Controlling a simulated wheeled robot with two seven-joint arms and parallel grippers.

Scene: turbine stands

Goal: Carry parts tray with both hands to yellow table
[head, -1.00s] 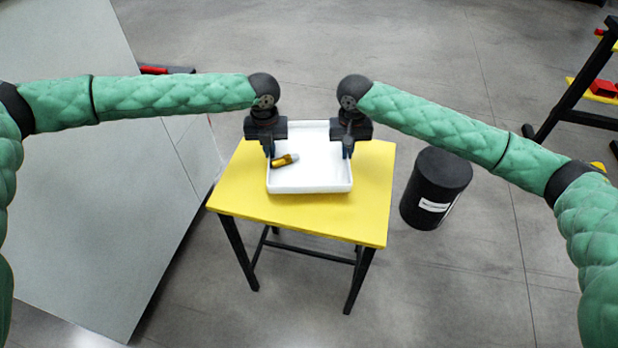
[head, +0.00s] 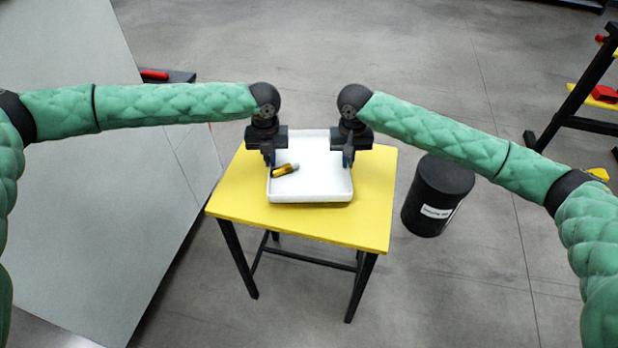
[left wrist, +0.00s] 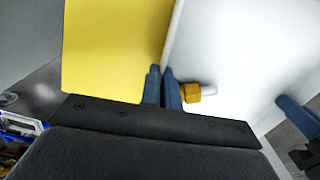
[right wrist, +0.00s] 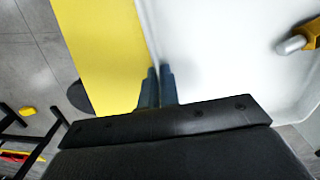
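The white parts tray (head: 312,187) is over the yellow table (head: 230,198) in the head view; it looks level, and I cannot tell whether it rests on the top. A yellow part with a pale end (head: 284,170) lies inside, near the tray's left wall. My left gripper (head: 268,157) is shut on the left wall; the left wrist view shows its blue fingers (left wrist: 163,88) on either side of the rim. My right gripper (head: 348,158) is shut on the right wall, its fingers (right wrist: 158,88) astride that rim in the right wrist view.
A black bin (head: 437,195) stands right of the table. A large grey surface (head: 90,190) fills the left side. A black rack with red and yellow items (head: 585,90) stands at the far right. Bare yellow tabletop shows around the tray.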

